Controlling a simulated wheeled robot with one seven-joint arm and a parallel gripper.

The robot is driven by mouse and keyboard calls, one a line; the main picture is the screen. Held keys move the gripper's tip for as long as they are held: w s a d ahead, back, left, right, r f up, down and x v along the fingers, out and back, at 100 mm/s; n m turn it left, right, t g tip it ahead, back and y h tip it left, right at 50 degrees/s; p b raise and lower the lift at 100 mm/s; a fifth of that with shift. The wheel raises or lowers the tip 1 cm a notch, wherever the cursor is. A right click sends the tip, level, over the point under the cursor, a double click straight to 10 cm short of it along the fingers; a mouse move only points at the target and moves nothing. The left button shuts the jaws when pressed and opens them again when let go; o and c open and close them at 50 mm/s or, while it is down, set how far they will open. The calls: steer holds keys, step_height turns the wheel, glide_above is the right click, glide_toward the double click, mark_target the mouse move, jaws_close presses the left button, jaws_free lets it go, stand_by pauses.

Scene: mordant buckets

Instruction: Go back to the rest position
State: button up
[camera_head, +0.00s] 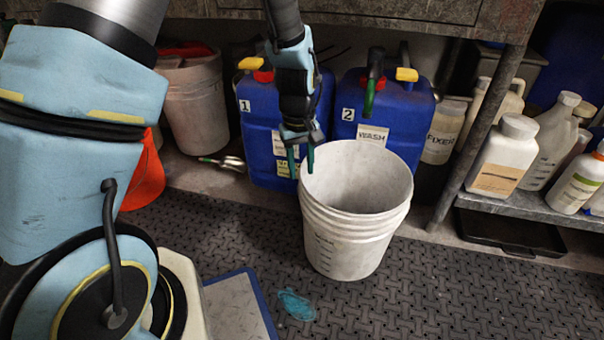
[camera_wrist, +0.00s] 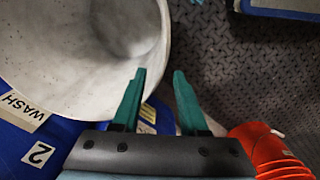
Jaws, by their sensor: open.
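My gripper (camera_head: 301,160) is open, with nothing between its green fingers, and points down at the left rim of the white bucket. In the wrist view the gripper (camera_wrist: 158,95) has its fingers spread beside that bucket's rim. The white bucket (camera_head: 345,248) stands upright on the dark textured floor mat. The part of its inside that I can see looks empty. It also shows large in the wrist view (camera_wrist: 75,60). My arm comes down from the upper left in the head view.
Blue jugs labelled 1 (camera_head: 262,120) and 2 (camera_head: 412,110) stand behind the bucket. White bottles (camera_head: 508,155) fill a shelf at right. An orange object (camera_head: 148,178) and a blue-edged board (camera_head: 243,305) are at left. A teal patch (camera_head: 296,304) lies on the mat.

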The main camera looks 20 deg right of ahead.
steer(key=shift+r, duration=0.55)
steer(key=shift+a, duration=0.1)
steer(key=w+a+r+p, duration=0.35)
steer(key=a+r, duration=0.55)
steer(key=a, duration=0.4)
steer(key=s+a+r+t+p, duration=0.15)
steer(key=a+r, duration=0.25)
steer(key=a, duration=0.4)
steer(key=s+a+r, duration=0.2)
steer(key=a+r, duration=0.3)
steer(key=a, duration=0.4)
step_height(320, 180, up, 38)
steer(key=p, duration=3.8)
steer(key=shift+a, duration=0.25)
